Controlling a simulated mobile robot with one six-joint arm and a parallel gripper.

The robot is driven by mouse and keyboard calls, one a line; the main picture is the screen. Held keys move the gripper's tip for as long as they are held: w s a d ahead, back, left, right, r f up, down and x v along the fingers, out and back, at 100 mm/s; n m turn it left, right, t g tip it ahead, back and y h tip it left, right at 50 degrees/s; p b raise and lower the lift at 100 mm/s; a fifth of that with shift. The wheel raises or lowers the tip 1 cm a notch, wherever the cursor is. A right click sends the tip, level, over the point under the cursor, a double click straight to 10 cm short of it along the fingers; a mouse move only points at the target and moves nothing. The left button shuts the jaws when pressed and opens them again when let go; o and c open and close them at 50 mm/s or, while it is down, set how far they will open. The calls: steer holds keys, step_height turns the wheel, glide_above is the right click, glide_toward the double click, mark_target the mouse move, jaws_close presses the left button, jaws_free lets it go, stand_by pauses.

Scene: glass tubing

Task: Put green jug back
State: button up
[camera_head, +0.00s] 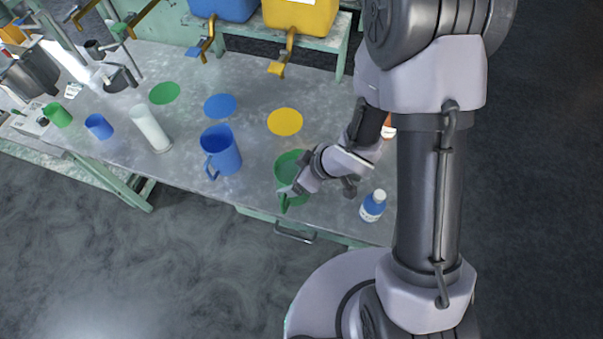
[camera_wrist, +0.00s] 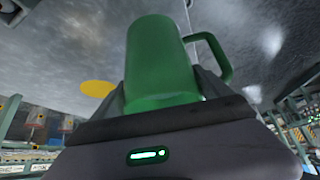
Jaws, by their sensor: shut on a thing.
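The large green jug (camera_head: 288,163) is at the front of the grey table in the head view, partly hidden by my gripper (camera_head: 301,175). My gripper comes from the right and is shut on the jug's body. In the wrist view the green jug (camera_wrist: 160,60) fills the middle between the two fingers, with its handle at the right. I cannot tell whether its base touches the table. A green disc (camera_head: 164,93), a blue disc (camera_head: 220,106) and a yellow disc (camera_head: 285,121) mark the tabletop. The yellow disc also shows in the wrist view (camera_wrist: 97,88).
A blue jug (camera_head: 222,150) stands left of the green one. A white cylinder (camera_head: 150,128), a small blue mug (camera_head: 98,126) and a small green mug (camera_head: 58,115) stand left. Tapped containers (camera_head: 300,15) are behind.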

steer(key=w, duration=0.1)
steer(key=w+d, duration=0.1)
steer(key=w, duration=0.2)
steer(key=shift+d+p, duration=0.3)
steer(key=shift+w+d+f, duration=0.1)
steer(key=shift+w+f, duration=0.15)
step_height(320, 180, down, 3)
steer(key=shift+s+f+b, duration=0.1)
steer(key=shift+b, duration=1.15)
steer(key=shift+f, duration=0.15)
steer(key=shift+c, duration=0.8)
steer(key=o, duration=1.6)
